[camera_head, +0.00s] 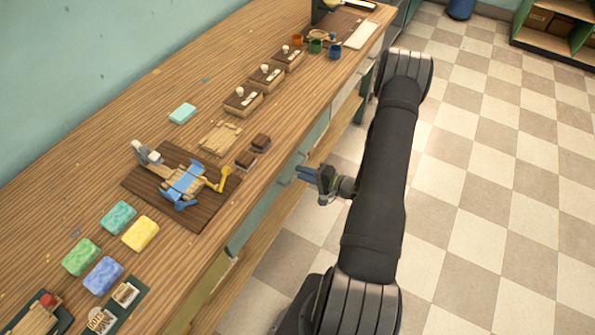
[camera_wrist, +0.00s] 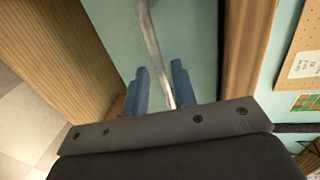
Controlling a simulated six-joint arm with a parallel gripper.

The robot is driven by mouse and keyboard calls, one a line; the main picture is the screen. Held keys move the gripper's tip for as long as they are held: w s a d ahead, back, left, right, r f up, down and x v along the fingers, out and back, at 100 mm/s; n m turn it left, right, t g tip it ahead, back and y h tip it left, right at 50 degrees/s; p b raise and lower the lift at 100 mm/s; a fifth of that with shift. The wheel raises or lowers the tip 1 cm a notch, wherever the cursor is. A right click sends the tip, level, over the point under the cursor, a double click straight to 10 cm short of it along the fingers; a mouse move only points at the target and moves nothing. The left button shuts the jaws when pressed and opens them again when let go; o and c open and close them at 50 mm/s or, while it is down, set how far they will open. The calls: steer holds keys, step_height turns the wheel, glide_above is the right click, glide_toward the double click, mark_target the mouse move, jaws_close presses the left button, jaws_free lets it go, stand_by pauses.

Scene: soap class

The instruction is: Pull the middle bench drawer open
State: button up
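My gripper (camera_head: 302,173) is at the bench's front face, just below the tabletop edge, beside a small pale drawer handle (camera_head: 284,182). In the wrist view the two blue fingers of my gripper (camera_wrist: 161,78) are apart and point at a pale teal drawer front (camera_wrist: 110,25). A metal bar handle (camera_wrist: 151,45) runs into the gap between the fingers. I see space beside the bar, and cannot tell whether a finger touches it. The drawer looks shut; its edges are partly hidden.
The wooden bench top (camera_head: 215,75) carries soap blocks, small trays and a dark board (camera_head: 140,185) with tools. A lower wooden shelf (camera_head: 270,230) runs along the bench. The checkered floor (camera_head: 480,160) to the right is clear. A green shelf unit (camera_head: 560,45) stands far right.

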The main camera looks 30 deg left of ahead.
steer(key=shift+x, duration=1.45)
jaws_close()
steer(key=shift+d, duration=0.1)
steer(key=f+v, duration=0.2)
steer(key=v, duration=0.8)
steer(key=d+f+v, duration=0.1)
steer(key=f+v, duration=0.1)
steer(key=v, duration=0.9)
steer(key=shift+f, duration=0.2)
jaws_free()
